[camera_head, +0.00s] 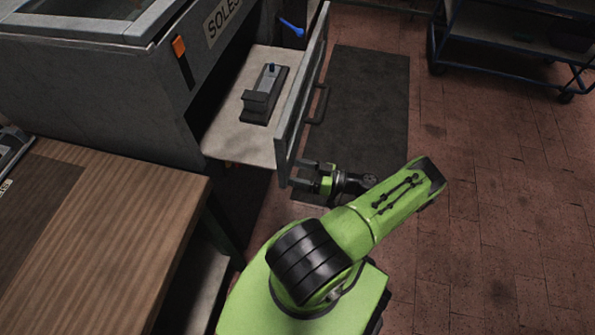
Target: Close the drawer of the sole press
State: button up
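The sole press (110,90) is a large grey machine at the upper left with a "SOLES" label (222,20). Its drawer (238,138) is pulled out to the right, showing a pale tray floor. The drawer's grey front panel (300,95) has a dark handle (319,104) on its outer side. A dark metal fixture (265,95) sits in the drawer. My gripper (308,174) is at the near end of the front panel, by its lower outer corner. Its fingers point left and look apart, with nothing seen between them. I cannot tell whether they touch the panel.
A wooden-topped table (110,240) stands at the lower left, near the drawer's near side. A dark mat (370,100) lies on the red tile floor beyond the drawer front. A blue-framed cart (510,45) stands at the upper right. The floor on the right is clear.

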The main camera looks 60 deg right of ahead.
aim_at(259, 121)
jog(key=k+l, duration=0.25)
jog(key=k, duration=0.2)
jog(key=k+l, duration=0.25)
jog(key=k, duration=0.25)
